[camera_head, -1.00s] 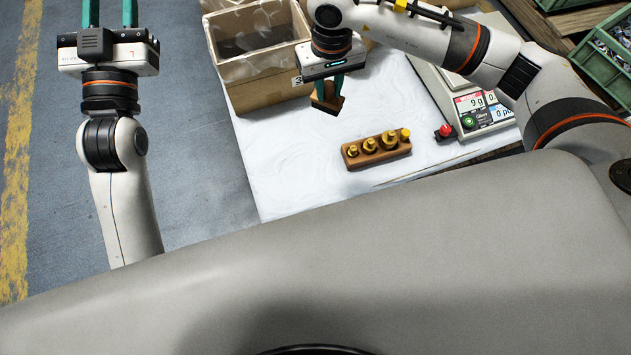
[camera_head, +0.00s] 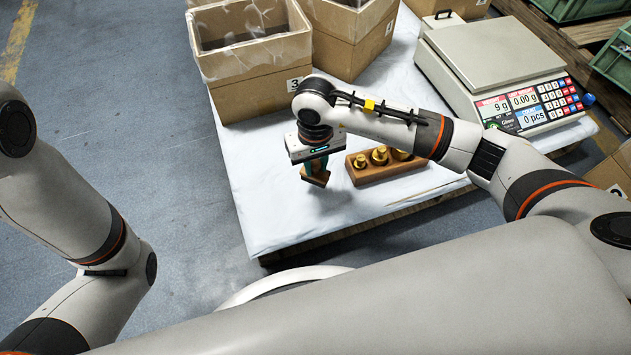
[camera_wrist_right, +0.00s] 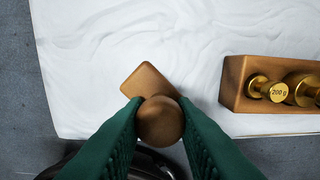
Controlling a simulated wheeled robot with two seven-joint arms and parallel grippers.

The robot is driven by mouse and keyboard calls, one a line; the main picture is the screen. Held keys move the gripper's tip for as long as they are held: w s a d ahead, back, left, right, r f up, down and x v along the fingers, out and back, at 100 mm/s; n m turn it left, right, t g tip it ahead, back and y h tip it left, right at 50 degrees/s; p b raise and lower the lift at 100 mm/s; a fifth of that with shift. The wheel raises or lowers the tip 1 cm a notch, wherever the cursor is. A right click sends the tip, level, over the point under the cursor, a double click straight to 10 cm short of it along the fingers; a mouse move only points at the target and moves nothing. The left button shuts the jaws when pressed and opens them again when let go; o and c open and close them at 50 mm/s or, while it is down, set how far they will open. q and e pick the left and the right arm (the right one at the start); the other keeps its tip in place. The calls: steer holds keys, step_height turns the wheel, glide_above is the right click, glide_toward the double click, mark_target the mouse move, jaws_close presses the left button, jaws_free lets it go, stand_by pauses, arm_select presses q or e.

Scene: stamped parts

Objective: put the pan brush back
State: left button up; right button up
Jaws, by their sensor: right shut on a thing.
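The pan brush (camera_head: 315,178) is a small brown wooden piece held low over the front part of the white-covered table, left of the weight block. My right gripper (camera_head: 316,165) has its green fingers closed on it. In the right wrist view the brush (camera_wrist_right: 159,122) shows a round knob between the fingertips and a squarish brown part beyond. I cannot tell whether its underside touches the table. My left gripper is out of view; only its arm shows at the left.
A wooden block (camera_head: 377,171) with brass weights stands just right of the brush. A counting scale (camera_head: 500,70) is at the back right. Cardboard boxes (camera_head: 262,86) with liners stand at the back. The table cover (camera_head: 262,190) is clear to the left and front.

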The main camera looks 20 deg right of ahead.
mark_target(316, 175)
steer(key=shift+f+b, duration=1.2)
steer(key=shift+f, duration=1)
steer(key=shift+f, duration=0.2)
steer(key=o, duration=0.9)
